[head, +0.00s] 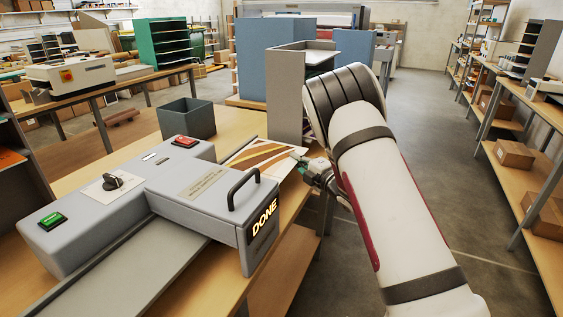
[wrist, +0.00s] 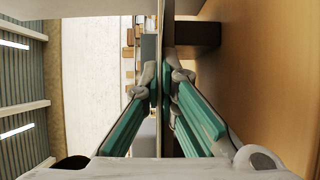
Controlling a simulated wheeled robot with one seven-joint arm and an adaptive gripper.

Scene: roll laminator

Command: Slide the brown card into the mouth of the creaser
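The card (head: 262,154), a pale sheet with brown and orange bands, lies level behind the grey creaser (head: 200,190) in the head view. The creaser's body hides its near left part, so I cannot tell how far it reaches into the mouth. My gripper (head: 305,164) is at the card's right edge. In the wrist view the card (wrist: 165,35) shows edge-on as a thin line between the fingers of my gripper (wrist: 162,80), which are closed on it. The creaser has a black handle (head: 243,188) and a lit "DONE" display (head: 264,218).
The creaser stands on a wooden bench (head: 225,122) with a dark open bin (head: 186,119) behind it. It carries a green button (head: 52,220), a red button (head: 185,142) and a black knob (head: 112,181). A grey upright cabinet (head: 287,95) stands beyond the card. The aisle floor at right is clear.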

